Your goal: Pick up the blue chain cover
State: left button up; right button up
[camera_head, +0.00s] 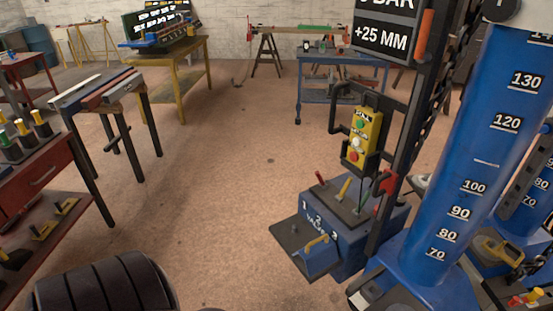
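A small blue cover (318,260) with a yellow handle sits on a dark plate at the front of a blue box at lower centre. It looks like the blue chain cover, but I cannot tell for sure. A dark chain runs along the black upright post to its right. Neither of my grippers is in view, and nothing is seen touching the cover.
The blue box (352,255) carries several small levers. A yellow button panel (362,143) hangs above it. A tall blue numbered column (475,150) stands at right. A red cart (45,172) is at left. The brown floor (225,180) between is clear.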

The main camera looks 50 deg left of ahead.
aim_at(319, 254)
jog(key=u, duration=1.1)
jog(key=z, duration=3.1)
jog(key=u, duration=3.1)
jog(key=i+j, duration=0.15)
jog(key=j, duration=0.2)
jog(key=i+j+z, duration=0.1)
jog(key=j, duration=0.25)
jog(key=i+j+z, duration=0.1)
jog(key=j, duration=0.25)
jog(key=i+j, duration=0.2)
jog(key=j, duration=0.2)
jog(key=i+j+z, duration=0.1)
jog(key=j, duration=0.25)
jog(key=i+j, duration=0.15)
jog(key=j, duration=0.25)
jog(key=z, duration=0.05)
